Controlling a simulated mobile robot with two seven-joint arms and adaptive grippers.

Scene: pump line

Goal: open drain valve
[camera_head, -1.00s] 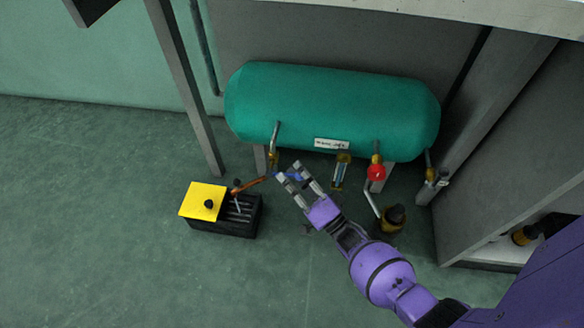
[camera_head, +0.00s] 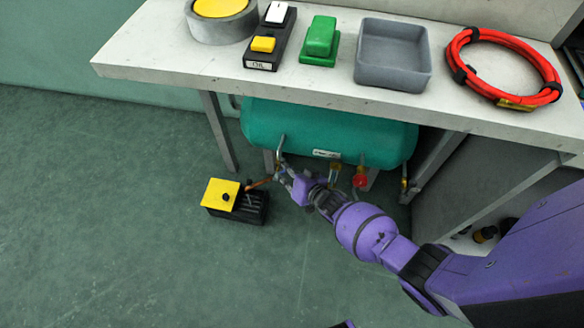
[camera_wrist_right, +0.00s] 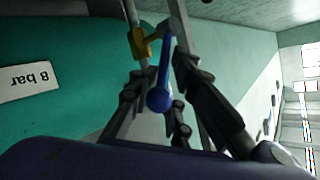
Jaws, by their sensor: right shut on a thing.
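The drain valve has a brass body (camera_wrist_right: 140,42) on a thin pipe by the green tank (camera_head: 330,125). Its blue lever (camera_wrist_right: 161,75) ends in a round blue knob and runs roughly alongside the pipe in the right wrist view. My right gripper (camera_head: 285,175) is low at the tank's left front. In the right wrist view its fingers (camera_wrist_right: 160,90) stand on both sides of the blue lever and are shut on it. In the head view the gripper mostly hides the lever.
A grey bench top (camera_head: 400,105) overhangs the tank. A red valve handle (camera_head: 360,181) is right of my gripper. A black box with a yellow lid (camera_head: 221,193) stands on the floor to the left.

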